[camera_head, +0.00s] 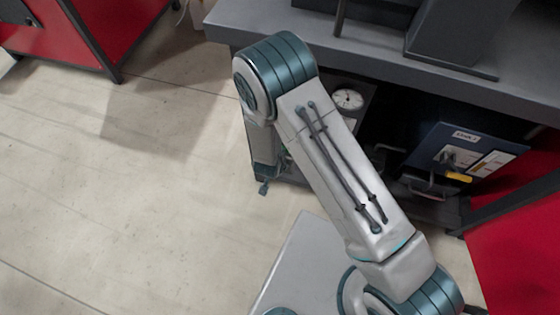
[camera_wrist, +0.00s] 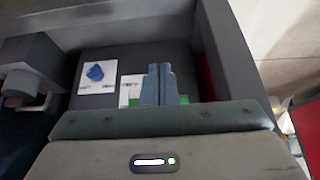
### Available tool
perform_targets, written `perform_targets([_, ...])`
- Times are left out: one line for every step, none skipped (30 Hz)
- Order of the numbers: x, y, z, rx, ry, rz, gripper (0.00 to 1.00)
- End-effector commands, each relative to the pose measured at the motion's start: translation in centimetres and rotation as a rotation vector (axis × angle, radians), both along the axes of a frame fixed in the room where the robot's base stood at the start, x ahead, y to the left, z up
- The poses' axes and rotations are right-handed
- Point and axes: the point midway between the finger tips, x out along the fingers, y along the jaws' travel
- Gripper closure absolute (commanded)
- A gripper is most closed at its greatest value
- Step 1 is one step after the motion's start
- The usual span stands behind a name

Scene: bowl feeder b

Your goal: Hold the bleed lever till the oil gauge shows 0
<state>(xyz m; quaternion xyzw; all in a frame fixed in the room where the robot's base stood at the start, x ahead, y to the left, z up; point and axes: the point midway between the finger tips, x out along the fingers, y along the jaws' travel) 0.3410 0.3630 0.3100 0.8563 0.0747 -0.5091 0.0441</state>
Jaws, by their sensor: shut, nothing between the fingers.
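A round white-faced gauge (camera_head: 347,98) with a dark needle shows under the grey bench, right of my forearm; its reading is too small to make out. I cannot identify the bleed lever for certain. A dark block with a rounded, pale-edged part (camera_wrist: 22,88) stands at the left of the wrist view. My gripper (camera_wrist: 160,68) is shut and empty, its fingers side by side in front of a dark recess; I cannot tell whether they touch anything. In the head view, its small teal tip (camera_head: 263,188) shows low at the far end of my arm.
A blue panel (camera_head: 423,152) with labels and a yellow handle (camera_head: 458,177) sits under the grey bench (camera_head: 385,62). Two white cards (camera_wrist: 97,77) lie in the recess. Red cabinets (camera_head: 70,35) stand at left and right. The pale floor at left is clear.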

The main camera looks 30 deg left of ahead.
Motion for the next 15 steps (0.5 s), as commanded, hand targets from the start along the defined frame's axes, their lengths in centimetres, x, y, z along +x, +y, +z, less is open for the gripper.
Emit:
perform_targets([-0.4, -0.1, 1.7, 0.0, -0.001, 0.0, 1.0])
perform_targets([-0.6, -0.2, 2.3, 0.001, -0.001, -0.001, 1.0])
perform_targets([-0.8, -0.3, 3.0, 0.0, -0.001, -0.002, 1.0])
perform_targets([-1.0, -0.4, 3.5, 0.0, -0.001, -0.004, 1.0])
perform_targets([-1.2, -0.4, 3.9, 0.0, -0.001, -0.004, 1.0])
perform_targets([-1.4, -0.5, 4.4, 0.0, 0.0, -0.004, 1.0])
perform_targets([-1.5, -0.5, 4.7, 0.0, 0.0, -0.004, 1.0])
perform_targets([-1.7, -0.5, 5.0, 0.0, 0.0, -0.004, 1.0])
perform_targets([-1.8, -0.5, 5.3, 0.0, 0.0, -0.004, 1.0])
perform_targets([-1.9, -0.5, 5.5, 0.0, 0.0, -0.004, 1.0])
perform_targets([-2.0, -0.5, 5.7, -0.001, 0.0, -0.004, 1.0])
perform_targets([-2.1, -0.6, 5.8, -0.001, 0.0, -0.004, 1.0])
perform_targets([-2.1, -0.6, 5.8, -0.001, 0.0, -0.004, 1.0])
perform_targets([-2.1, -0.6, 5.9, -0.001, 0.0, -0.004, 1.0])
perform_targets([-2.2, -0.6, 5.9, -0.001, 0.0, -0.004, 1.0])
